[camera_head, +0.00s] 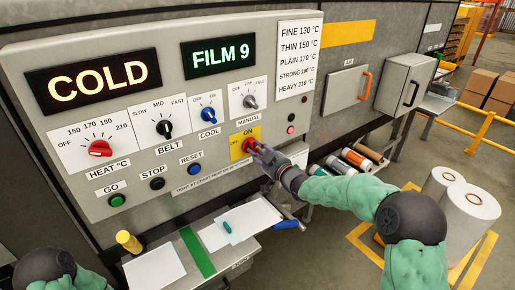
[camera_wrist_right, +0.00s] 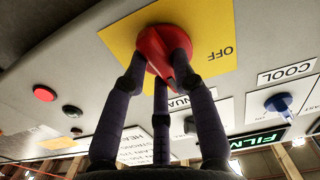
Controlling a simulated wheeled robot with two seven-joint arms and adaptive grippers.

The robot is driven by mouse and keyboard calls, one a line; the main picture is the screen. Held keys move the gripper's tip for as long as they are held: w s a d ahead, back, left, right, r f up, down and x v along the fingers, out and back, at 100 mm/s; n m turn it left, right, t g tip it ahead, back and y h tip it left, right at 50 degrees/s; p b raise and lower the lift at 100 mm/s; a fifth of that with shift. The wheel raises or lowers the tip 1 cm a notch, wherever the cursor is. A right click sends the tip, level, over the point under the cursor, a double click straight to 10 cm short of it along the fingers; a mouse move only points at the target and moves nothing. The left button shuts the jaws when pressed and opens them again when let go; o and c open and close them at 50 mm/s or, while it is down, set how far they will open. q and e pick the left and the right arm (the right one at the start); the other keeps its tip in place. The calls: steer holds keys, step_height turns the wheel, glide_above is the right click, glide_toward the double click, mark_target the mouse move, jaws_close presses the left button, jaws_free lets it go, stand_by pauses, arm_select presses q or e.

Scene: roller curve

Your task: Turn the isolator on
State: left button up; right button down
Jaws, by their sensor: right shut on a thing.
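The isolator is a red knob (camera_head: 251,145) on a yellow plate (camera_head: 236,155), low on the grey control panel. ON is printed above the knob and OFF to its left. My right gripper (camera_head: 261,151) has its dark fingers closed around the knob. The right wrist view is upside down against the panel; it shows the fingers (camera_wrist_right: 161,68) touching the red knob (camera_wrist_right: 152,42). The knob's narrow tip points down there, toward the ON side, slightly to the OFF side. The fingers hide the ON label there. My left gripper is out of view; only part of that arm shows.
The panel also has a red heat knob (camera_head: 100,148), a blue cool knob (camera_head: 208,114), a green button (camera_head: 117,200) and lit COLD (camera_head: 98,82) and FILM 9 (camera_head: 220,55) displays. A shelf with papers (camera_head: 241,221) sits below. White rolls (camera_head: 468,214) stand right.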

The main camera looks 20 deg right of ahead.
steer(key=shift+f+m, duration=0.1)
steer(key=shift+m, duration=0.6)
steer(key=shift+p, duration=0.3)
steer(key=c, duration=1)
jaws_free()
steer(key=v, duration=1.2)
